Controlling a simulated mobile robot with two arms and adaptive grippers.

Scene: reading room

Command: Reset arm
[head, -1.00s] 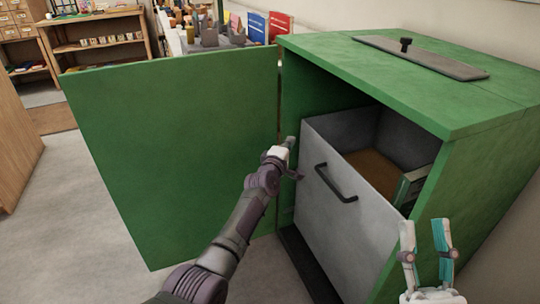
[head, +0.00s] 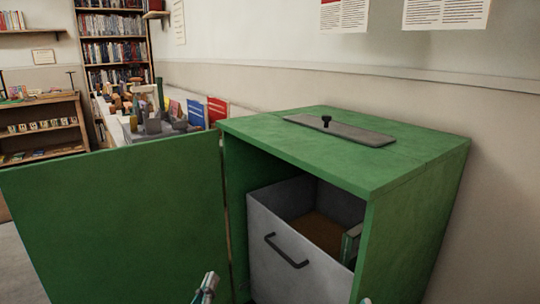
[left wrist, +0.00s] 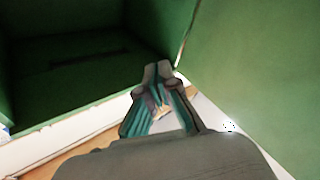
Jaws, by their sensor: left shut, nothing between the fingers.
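My left gripper (head: 206,288) shows at the bottom edge of the head view, in front of the green door and left of the grey drawer. In the left wrist view its fingers (left wrist: 158,72) meet at the tips, shut and empty, with green panels beyond. It appears apart from the drawer handle (head: 285,252). Of my right gripper, only what looks like a small fingertip shows at the bottom edge of the head view, so its opening is hidden.
The green cabinet (head: 345,150) stands against the wall, its door (head: 115,215) swung wide to the left. Inside, the grey drawer (head: 262,235) has a brown bottom and a green-edged item (head: 351,245) at its right. A grey plate with a black knob (head: 326,121) lies on top.

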